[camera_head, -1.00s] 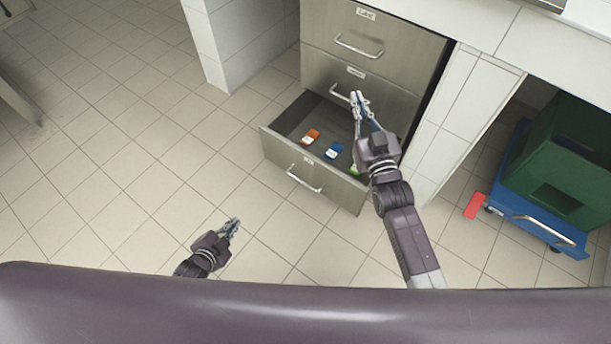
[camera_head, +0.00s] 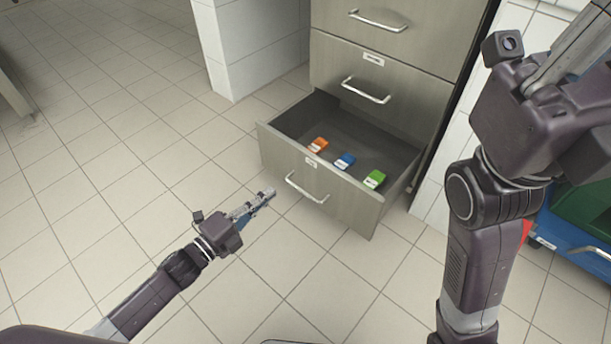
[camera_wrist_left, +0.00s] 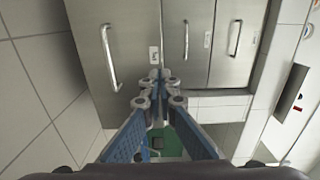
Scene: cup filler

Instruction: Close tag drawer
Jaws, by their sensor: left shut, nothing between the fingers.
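The tag drawer (camera_head: 320,190) is the lowest drawer of a grey cabinet and stands pulled out. It holds an orange tag (camera_head: 318,145), a blue tag (camera_head: 344,161) and a green tag (camera_head: 375,179). Its front has a metal handle (camera_head: 306,188), also seen upright in the left wrist view (camera_wrist_left: 108,57). My left gripper (camera_head: 270,193) is shut and empty, in front of the drawer, left of the handle in the head view. Its fingertips (camera_wrist_left: 160,82) meet in the left wrist view. My right gripper (camera_head: 545,100) is partly cut off; its fingertips are not visible.
The drawers above (camera_head: 375,60) look shut. A white tiled wall (camera_head: 255,45) stands left of the cabinet. A green crate (camera_head: 585,212) on a blue cart (camera_head: 575,250) stands at right, partly behind my right arm. The floor before the drawer is clear.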

